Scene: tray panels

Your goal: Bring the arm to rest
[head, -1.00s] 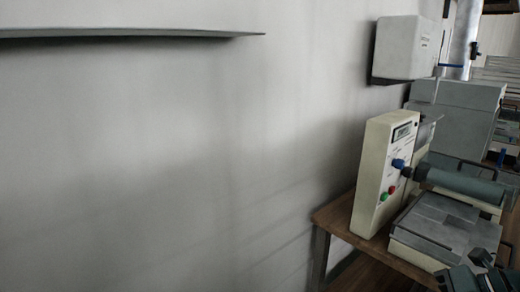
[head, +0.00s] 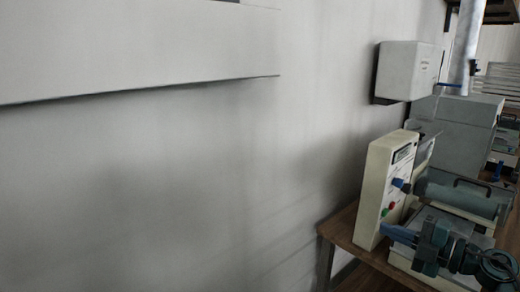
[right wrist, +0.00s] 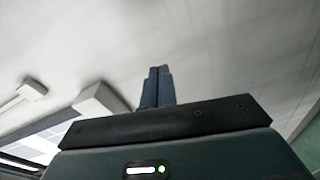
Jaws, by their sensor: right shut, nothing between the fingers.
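My right gripper (head: 384,229) comes in from the lower right of the head view. Its blue fingers are together, point left, and have nothing between them. They appear in front of the lower part of a cream control panel (head: 378,190); I cannot tell whether they touch it. In the right wrist view the shut fingers (right wrist: 157,70) point up over a pale, plain background. My teal right arm hides part of the bench machine (head: 425,218). My left gripper does not show.
The panel has a blue knob (head: 401,185) and red and green buttons. It stands on a wooden table (head: 345,232). A white box (head: 408,72) hangs on the wall above. A pale ledge (head: 140,60) crosses the upper left. Bare wall fills the left and middle.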

